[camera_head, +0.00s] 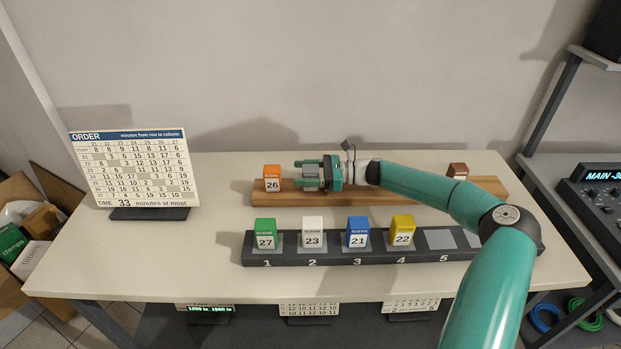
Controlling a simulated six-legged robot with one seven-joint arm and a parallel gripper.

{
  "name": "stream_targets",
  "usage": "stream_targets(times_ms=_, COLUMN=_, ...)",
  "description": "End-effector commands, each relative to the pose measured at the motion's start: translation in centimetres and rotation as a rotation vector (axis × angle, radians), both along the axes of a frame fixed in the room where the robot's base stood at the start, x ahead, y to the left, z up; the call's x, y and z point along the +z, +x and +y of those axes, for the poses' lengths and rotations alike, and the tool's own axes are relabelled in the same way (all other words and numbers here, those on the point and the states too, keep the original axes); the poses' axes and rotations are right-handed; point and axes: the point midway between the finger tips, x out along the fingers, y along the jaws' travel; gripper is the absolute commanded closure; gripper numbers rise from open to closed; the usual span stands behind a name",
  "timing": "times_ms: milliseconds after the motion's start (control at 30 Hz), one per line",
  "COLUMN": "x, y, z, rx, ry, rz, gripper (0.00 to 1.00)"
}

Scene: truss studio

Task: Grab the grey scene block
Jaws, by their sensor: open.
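My gripper (300,173) reaches in from the right over the wooden board (400,193) at the back of the table, its fingers pointing left. Its jaws are open. A small grey block (311,170), which looks like the grey scene block, shows between the two fingers. The fingers cover part of it, and no number on it can be read. I cannot tell whether the fingers touch it. An orange block marked 26 (272,178) stands on the board just left of the fingertips.
A dark numbered rack (340,258) in front holds green 27 (265,232), white 23 (312,231), blue 21 (358,231) and yellow 22 (402,230) in places 1 to 4. Place 5 (440,239) is empty. A brown block (457,170) stands right. An order board (135,168) stands left.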

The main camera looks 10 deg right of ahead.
Motion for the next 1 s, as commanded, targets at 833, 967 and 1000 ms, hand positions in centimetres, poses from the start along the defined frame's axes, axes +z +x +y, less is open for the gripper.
stream_targets(times_ms=833, x=0.5, y=0.0, z=0.1, rx=0.001, ry=-0.001, rz=-0.001, gripper=0.88)
stream_targets(times_ms=967, x=1.7, y=0.0, z=0.0, rx=0.001, ry=-0.002, rz=-0.002, gripper=0.88)
stream_targets(times_ms=1000, x=2.2, y=0.0, z=0.0, rx=0.001, ry=-0.002, rz=-0.002, gripper=0.88)
